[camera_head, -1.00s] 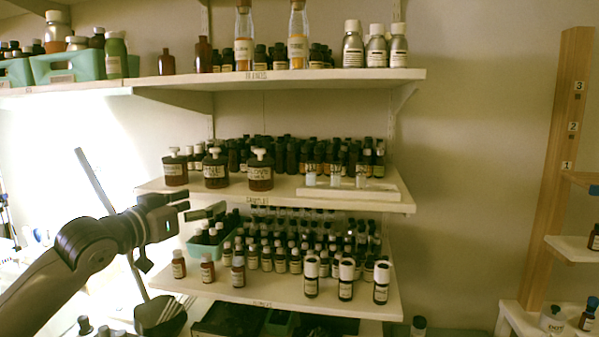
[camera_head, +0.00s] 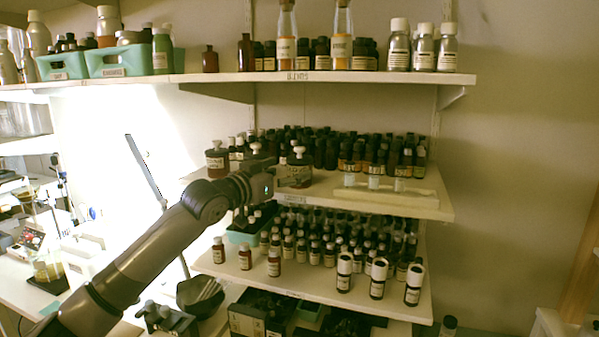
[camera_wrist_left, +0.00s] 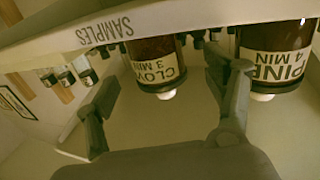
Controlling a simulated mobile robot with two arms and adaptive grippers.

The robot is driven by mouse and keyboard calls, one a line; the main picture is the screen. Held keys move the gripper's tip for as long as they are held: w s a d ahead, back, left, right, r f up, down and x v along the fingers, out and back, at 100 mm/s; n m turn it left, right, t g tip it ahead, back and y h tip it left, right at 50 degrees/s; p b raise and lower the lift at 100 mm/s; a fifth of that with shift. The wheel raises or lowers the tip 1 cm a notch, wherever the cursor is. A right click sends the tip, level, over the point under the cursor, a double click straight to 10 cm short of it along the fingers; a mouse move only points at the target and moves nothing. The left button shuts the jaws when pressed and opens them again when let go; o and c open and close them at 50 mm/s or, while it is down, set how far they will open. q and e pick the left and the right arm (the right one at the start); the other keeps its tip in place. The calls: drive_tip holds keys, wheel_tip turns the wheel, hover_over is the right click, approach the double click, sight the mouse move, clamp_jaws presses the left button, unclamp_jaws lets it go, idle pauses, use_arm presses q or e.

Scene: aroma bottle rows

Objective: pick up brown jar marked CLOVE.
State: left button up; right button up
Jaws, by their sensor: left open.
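The brown jar marked CLOVE (camera_wrist_left: 152,52) shows upside down in the left wrist view, with a cream label and a pale stopper. My left gripper (camera_head: 291,177) is open in front of this jar. In the left wrist view its two fingers (camera_wrist_left: 163,92) are spread, with the CLOVE jar seen between them. No contact is visible. My right gripper is in neither view.
A brown jar marked PINE (camera_wrist_left: 275,55) stands close beside one finger. Another large brown jar (camera_head: 216,163) stands farther left. The shelf edge marked SAMPLES (camera_wrist_left: 95,35) crosses the wrist view. Many small bottles (camera_head: 330,150) crowd behind, and a white strip with small vials (camera_head: 425,201) lies right.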

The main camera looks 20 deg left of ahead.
sight(292, 168)
use_arm(q)
drive_tip(key=p+x, duration=0.2)
drive_tip(key=x, duration=0.2)
drive_tip(key=shift+w+d+r, duration=0.15)
drive_tip(key=shift+d+r, duration=0.05)
drive_tip(key=shift+d, duration=0.05)
drive_tip(key=shift+w+d+p, duration=0.1)
drive_tip(key=shift+w+p, duration=0.15)
drive_tip(key=shift+p, duration=0.05)
drive_tip(key=shift+f, duration=0.1)
drive_tip(key=shift+c, duration=0.7)
drive_tip(key=c, duration=1.4)
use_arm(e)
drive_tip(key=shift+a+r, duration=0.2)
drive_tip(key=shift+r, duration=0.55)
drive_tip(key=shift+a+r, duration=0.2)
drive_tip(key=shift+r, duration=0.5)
